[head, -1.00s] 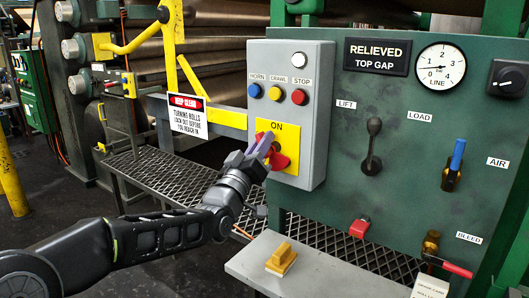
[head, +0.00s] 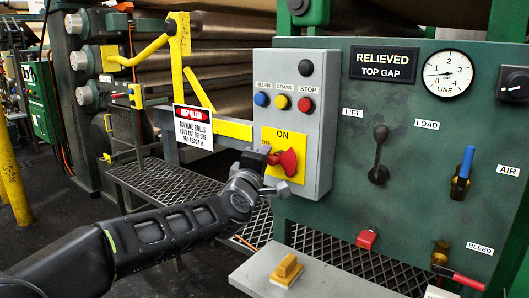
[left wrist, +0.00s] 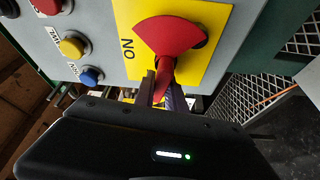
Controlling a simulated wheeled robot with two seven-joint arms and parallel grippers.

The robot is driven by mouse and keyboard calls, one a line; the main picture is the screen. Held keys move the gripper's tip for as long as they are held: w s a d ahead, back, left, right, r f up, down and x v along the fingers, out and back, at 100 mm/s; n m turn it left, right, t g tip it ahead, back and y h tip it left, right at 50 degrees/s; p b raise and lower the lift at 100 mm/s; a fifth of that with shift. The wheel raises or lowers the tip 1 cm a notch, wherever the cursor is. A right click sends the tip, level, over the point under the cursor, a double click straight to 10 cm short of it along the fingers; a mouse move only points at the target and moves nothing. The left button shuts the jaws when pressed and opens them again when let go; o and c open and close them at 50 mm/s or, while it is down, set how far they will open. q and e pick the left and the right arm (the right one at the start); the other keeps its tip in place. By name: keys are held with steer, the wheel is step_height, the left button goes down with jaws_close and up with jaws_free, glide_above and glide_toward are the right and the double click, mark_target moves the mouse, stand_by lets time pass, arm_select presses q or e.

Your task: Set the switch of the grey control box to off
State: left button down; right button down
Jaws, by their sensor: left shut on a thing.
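The grey control box (head: 326,130) hangs on the left of the green panel. Its red rotary switch (head: 288,162) sits on a yellow plate (head: 297,142), with ON printed at the top and a smaller, partly covered word at the left. The switch handle points left, away from ON. My left gripper (head: 266,156) reaches in from the left and is shut on the handle. In the left wrist view the fingers (left wrist: 162,84) close around the red handle (left wrist: 166,70). The round lamp (head: 306,68) on top of the box is dark. My right gripper is out of view.
Blue, yellow and red buttons (head: 305,104) sit above the switch. A warning sign (head: 193,127) and yellow bar (head: 232,130) are left of the box. Levers (head: 379,155) stand on the panel to the right.

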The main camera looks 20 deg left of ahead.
arm_select(q)
steer(key=shift+f+n+g+p, duration=0.2)
steer(key=shift+n+g+p, duration=0.2)
steer(key=shift+n, duration=0.5)
steer(key=c, duration=1.4)
jaws_free()
steer(key=shift+s, duration=0.1)
steer(key=s, duration=0.7)
steer(key=shift+s+b, duration=0.3)
steer(key=shift+b, duration=0.05)
